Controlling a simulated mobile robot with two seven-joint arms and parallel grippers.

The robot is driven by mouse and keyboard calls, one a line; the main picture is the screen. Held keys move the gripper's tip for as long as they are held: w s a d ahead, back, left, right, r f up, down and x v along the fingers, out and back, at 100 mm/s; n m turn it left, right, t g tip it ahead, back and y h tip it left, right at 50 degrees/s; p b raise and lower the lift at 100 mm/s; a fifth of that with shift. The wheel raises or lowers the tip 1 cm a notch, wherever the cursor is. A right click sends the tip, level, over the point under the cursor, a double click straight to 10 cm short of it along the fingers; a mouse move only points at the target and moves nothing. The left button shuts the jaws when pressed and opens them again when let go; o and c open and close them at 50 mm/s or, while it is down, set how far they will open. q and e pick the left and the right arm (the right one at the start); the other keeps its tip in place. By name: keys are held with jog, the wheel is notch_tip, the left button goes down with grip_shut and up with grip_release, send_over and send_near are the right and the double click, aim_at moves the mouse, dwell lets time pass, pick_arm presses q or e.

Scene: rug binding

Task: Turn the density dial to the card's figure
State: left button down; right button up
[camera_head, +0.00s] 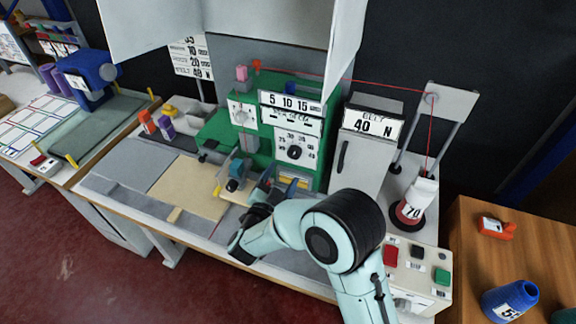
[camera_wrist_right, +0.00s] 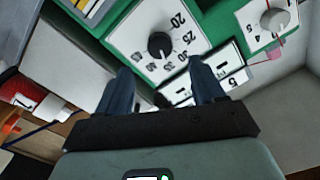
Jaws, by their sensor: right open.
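A black round dial (camera_head: 295,152) sits on a white scale plate on the front of the green machine. In the right wrist view the dial (camera_wrist_right: 160,45) is close, with figures from about 20 to 45 around it; its pointer's setting is too small to read. A card reading "40 N" (camera_head: 370,122) stands at the top of the grey cabinet; its smaller word is hard to read. My right gripper (camera_wrist_right: 160,82) is open and empty, its fingers apart below the dial in that view and not touching it. In the head view its fingertips are hard to make out. My left gripper is not in view.
A second, pale knob (camera_head: 240,114) is on the machine's left, also in the wrist view (camera_wrist_right: 275,20). A red thread runs from the machine to a cone marked "70" (camera_head: 412,210). A push-button box (camera_head: 418,265) stands at the bench's front right. A wall card (camera_head: 192,58) lists several figures.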

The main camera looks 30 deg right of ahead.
jog(key=v, duration=0.5)
jog(key=shift+s+a, duration=0.25)
jog(key=shift+a, duration=0.05)
